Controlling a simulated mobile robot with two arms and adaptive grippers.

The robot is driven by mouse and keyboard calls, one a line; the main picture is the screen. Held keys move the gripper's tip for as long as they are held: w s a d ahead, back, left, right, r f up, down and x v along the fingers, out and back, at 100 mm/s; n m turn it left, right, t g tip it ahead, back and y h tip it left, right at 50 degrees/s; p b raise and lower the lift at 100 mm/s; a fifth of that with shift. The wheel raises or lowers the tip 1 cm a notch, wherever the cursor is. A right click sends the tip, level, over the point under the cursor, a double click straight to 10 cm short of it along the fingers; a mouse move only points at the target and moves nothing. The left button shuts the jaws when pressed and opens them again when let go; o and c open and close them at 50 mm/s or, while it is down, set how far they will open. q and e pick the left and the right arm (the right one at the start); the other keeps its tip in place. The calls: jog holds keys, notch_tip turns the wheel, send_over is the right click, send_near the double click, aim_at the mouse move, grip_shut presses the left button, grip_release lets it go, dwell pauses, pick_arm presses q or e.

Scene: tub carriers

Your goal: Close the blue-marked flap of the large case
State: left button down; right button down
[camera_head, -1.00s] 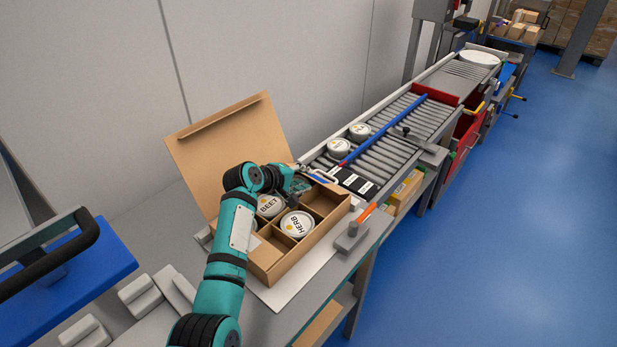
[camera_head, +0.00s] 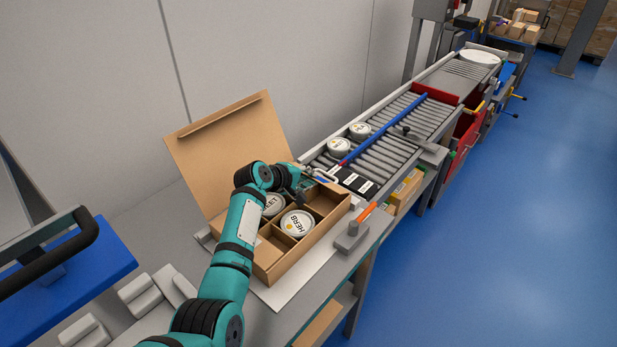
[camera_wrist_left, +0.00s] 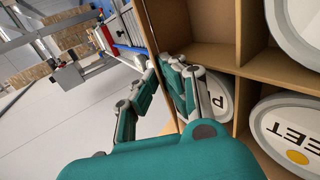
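The large case is a brown cardboard box (camera_head: 290,262) with its big lid (camera_head: 225,150) standing open against the wall side. I cannot make out a blue mark on any flap. A HERB tub (camera_head: 297,222) and a BEET tub (camera_head: 272,206), partly hidden by my arm, sit in its compartments. My left gripper (camera_head: 307,187) is at the case's far end. The BEET tub (camera_wrist_left: 290,132) also shows there. My right gripper is out of view.
A roller conveyor (camera_head: 395,130) behind the case carries two tubs (camera_head: 349,140), a blue bar (camera_head: 375,135) and black labelled items (camera_head: 355,182). An orange-handled tool (camera_head: 352,236) lies right of the case. A blue board (camera_head: 70,265) with a black handle is at left.

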pick_arm(q)
jog(key=shift+f+b, duration=0.3)
jog(key=t+b, duration=0.1)
jog(key=b, duration=0.1)
jog(key=f+h+b, duration=0.1)
jog(key=b, duration=0.1)
jog(key=shift+s+a+f+t, duration=0.2)
jog(key=shift+s+f+t, duration=0.05)
jog(key=shift+t, duration=0.15)
jog(key=shift+r+h+b, duration=0.15)
jog(key=shift+h+b, duration=0.15)
jog(key=shift+b, duration=0.1)
jog(key=shift+r+t, duration=0.1)
jog(key=shift+t, duration=0.2)
jog(key=c, duration=1.5)
grip_release()
jog(key=shift+c, duration=0.2)
